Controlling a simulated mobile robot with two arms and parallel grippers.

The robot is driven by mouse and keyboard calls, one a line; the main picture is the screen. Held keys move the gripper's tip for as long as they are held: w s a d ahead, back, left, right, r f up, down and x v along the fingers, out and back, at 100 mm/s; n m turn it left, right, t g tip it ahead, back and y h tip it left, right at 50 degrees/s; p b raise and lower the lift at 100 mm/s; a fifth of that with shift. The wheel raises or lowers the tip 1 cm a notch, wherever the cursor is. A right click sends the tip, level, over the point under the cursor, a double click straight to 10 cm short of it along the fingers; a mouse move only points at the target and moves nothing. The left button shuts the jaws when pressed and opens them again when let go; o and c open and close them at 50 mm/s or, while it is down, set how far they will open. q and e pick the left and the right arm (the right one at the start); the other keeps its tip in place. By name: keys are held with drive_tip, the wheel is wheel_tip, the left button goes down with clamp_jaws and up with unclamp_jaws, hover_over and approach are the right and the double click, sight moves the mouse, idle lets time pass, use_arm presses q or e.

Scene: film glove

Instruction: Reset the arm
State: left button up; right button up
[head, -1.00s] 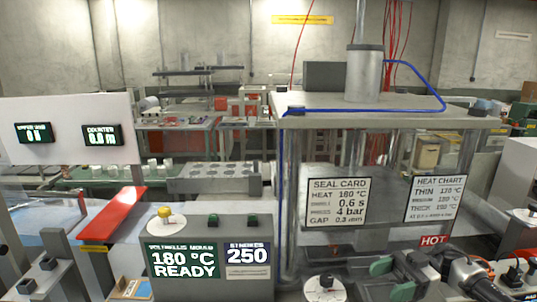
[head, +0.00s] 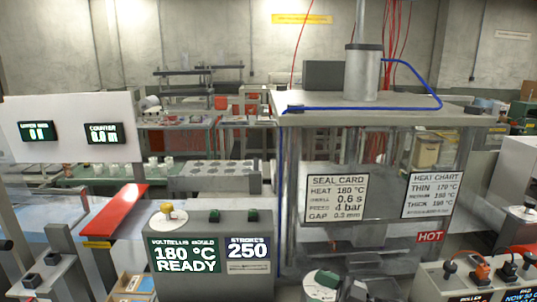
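My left gripper is not in view.
A grey control box (head: 190,222) with a yellow knob reads 180 °C READY. The glass-sided press (head: 385,225) with a HOT sign stands at the right. A panel with orange and black knobs (head: 482,272) is at the lower right. A red plate (head: 115,211) is at left.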

drive_tip(key=s+d+f+m+t+h, duration=0.2)
drive_tip(key=s+f+m+t+h, duration=0.65)
drive_tip(key=m+h, duration=0.6)
drive_tip(key=s+d+f+g+h, duration=0.35)
drive_tip(key=s+g, duration=0.25)
drive_tip(key=s, duration=0.5)
drive_tip(key=s+d+f+g+h, duration=0.2)
drive_tip(key=s+d+g, duration=0.25)
drive_tip(key=s, duration=0.65)
wheel_tip(320, 180, down, 33)
drive_tip(key=s+g+b, duration=0.1)
drive_tip(key=g+b, duration=0.1)
drive_tip(key=b, duration=0.4)
drive_tip(key=s+d+f+g+b, duration=0.1)
drive_tip(key=s+f+b, duration=0.3)
drive_tip(key=s+f, duration=1.2)
wheel_tip(320, 180, down, 3)
drive_tip(key=shift+d+r+n, duration=0.1)
drive_tip(key=shift+d+n, duration=0.35)
drive_tip(key=shift+d, duration=0.05)
